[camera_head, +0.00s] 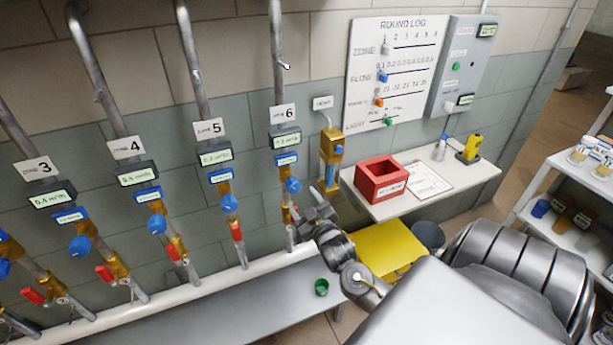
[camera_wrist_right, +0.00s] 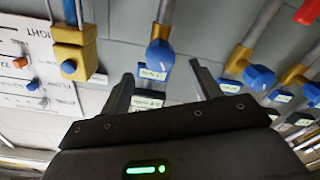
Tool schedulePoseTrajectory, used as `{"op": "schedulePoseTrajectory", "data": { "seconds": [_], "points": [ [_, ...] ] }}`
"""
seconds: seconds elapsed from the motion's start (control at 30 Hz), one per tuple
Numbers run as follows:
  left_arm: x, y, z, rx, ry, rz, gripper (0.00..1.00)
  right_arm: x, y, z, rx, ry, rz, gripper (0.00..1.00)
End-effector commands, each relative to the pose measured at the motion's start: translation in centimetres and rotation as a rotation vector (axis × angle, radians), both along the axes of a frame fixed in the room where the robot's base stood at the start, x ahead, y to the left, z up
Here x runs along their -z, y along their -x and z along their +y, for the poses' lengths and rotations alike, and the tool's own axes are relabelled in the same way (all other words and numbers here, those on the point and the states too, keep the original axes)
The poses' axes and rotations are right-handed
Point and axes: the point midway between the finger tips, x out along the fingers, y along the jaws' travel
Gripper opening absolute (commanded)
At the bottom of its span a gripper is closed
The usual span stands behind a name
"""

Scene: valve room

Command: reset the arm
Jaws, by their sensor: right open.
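My right gripper (camera_head: 314,210) is in front of the zone 6 pipe, just right of its lower part in the head view. In the right wrist view, the gripper (camera_wrist_right: 160,74) has its two dark fingers spread apart with nothing between them. Beyond the fingers are the wall and a brass valve with a blue knob (camera_wrist_right: 159,53). I cannot tell the exact gap to the pipe. My right arm (camera_head: 362,284) reaches in from the lower right. My left gripper is in neither view.
Several zone pipes with blue knobs (camera_head: 229,203) and red levers line the wall at left. A brass fitting (camera_head: 331,150) hangs right of zone 6. A red bin (camera_head: 380,180) stands on a white shelf (camera_head: 462,178). A green cup (camera_head: 321,287) sits on the grey bench (camera_head: 235,312).

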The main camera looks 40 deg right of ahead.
Motion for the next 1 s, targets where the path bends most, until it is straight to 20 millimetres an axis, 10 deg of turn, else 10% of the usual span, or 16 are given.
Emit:
{"op": "schedulePoseTrajectory", "data": {
  "seconds": [0.8,1.0],
  "points": [
    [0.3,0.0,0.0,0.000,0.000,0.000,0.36,0.0,1.4,0.5,-0.001,-0.015,-0.004,0.63],
    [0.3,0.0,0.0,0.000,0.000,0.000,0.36,8.1,1.5,0.6,-0.024,-0.063,0.154,0.63]
  ]
}}
